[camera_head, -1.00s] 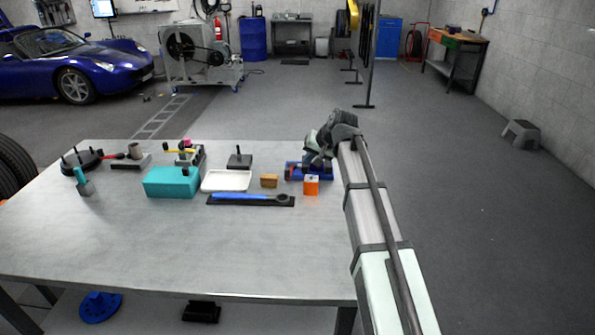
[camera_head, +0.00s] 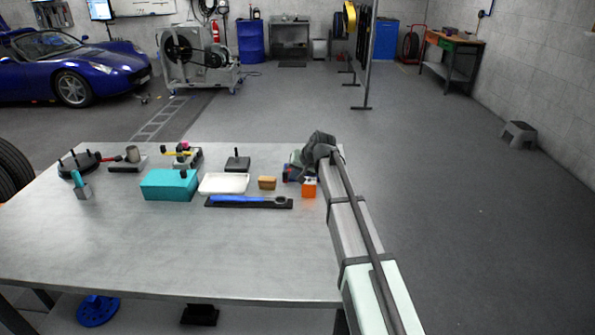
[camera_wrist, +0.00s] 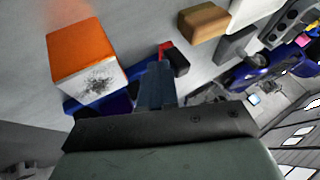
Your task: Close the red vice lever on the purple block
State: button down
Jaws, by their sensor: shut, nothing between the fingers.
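The blue vice (camera_wrist: 112,104) shows in the wrist view, partly covered by my gripper. In the head view my gripper and wrist hide most of it. A red part with a dark end (camera_wrist: 166,49), which looks like the red vice lever, shows just beyond my fingertips. I cannot tell if the fingers touch it. My gripper (camera_wrist: 157,72) is shut and empty, low over the vice; in the head view it is at the table's right end.
An orange block (camera_head: 309,188) stands close in front of the vice, and a tan block (camera_head: 267,183) to its left. A white tray (camera_head: 223,184), a teal box (camera_head: 169,185) and a blue wrench on a black holder (camera_head: 248,202) lie further left. The table's front (camera_head: 150,255) is clear.

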aim_at(285, 175)
dwell(0.4)
jog(key=shift+s+a+m+t+h, duration=0.15)
jog(key=shift+a+m+t+h, duration=0.5)
jog(key=shift+a+m, duration=0.85)
jog(key=shift+w+a, duration=0.25)
jog(key=shift+a, duration=1)
